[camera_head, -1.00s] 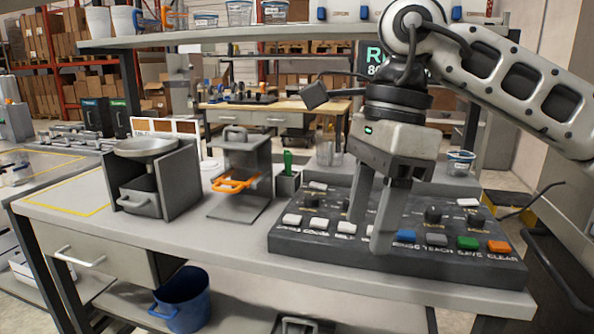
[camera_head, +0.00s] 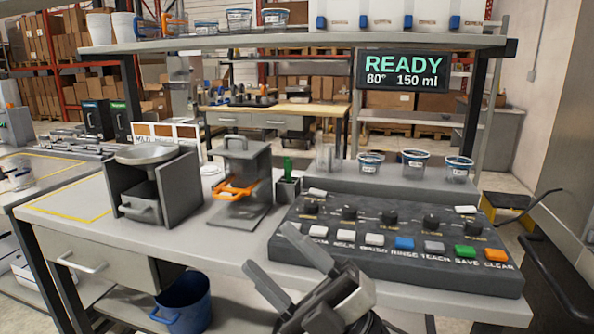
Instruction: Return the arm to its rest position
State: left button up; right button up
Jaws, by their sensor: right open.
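My right gripper (camera_head: 288,266) is low at the front edge of the table (camera_head: 235,247), in front of the dark control panel (camera_head: 400,268). Its two grey fingers are spread apart with nothing between them. They point up and to the left, and one overlaps the panel's left front corner in the picture. The panel has a row of knobs and a row of white, blue, grey, green and orange buttons, all clear of the gripper except near the left end. My left gripper is not in view.
A display (camera_head: 402,71) reads "READY 80° 150 ml". Several small cups stand behind the panel, one of them a labelled cup (camera_head: 459,168). A grey dispenser with an orange handle (camera_head: 234,190) and a scale-like box (camera_head: 150,185) stand left. A blue bucket (camera_head: 182,301) sits below.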

jog(key=w+d+f+m+t+h, duration=0.2)
jog(key=d+f+m+t+h, duration=0.5)
jog(key=f+m+h, duration=0.6)
jog(key=s+d+f+m+g+h, duration=0.3)
jog(key=s+f+m, duration=0.3)
jog(key=f, duration=0.4)
jog(key=s+d+f+m+g+h+p, duration=0.1)
jog(key=s+d+f+m+g+h, duration=0.2)
jog(key=f, duration=0.7)
jog(key=s+d+m+g, duration=0.1)
jog(key=s+d+m, duration=0.1)
jog(key=s+m, duration=0.1)
jog(key=shift+s+d+h, duration=0.35)
jog(key=shift+s+h, duration=0.05)
jog(key=shift+s, duration=0.35)
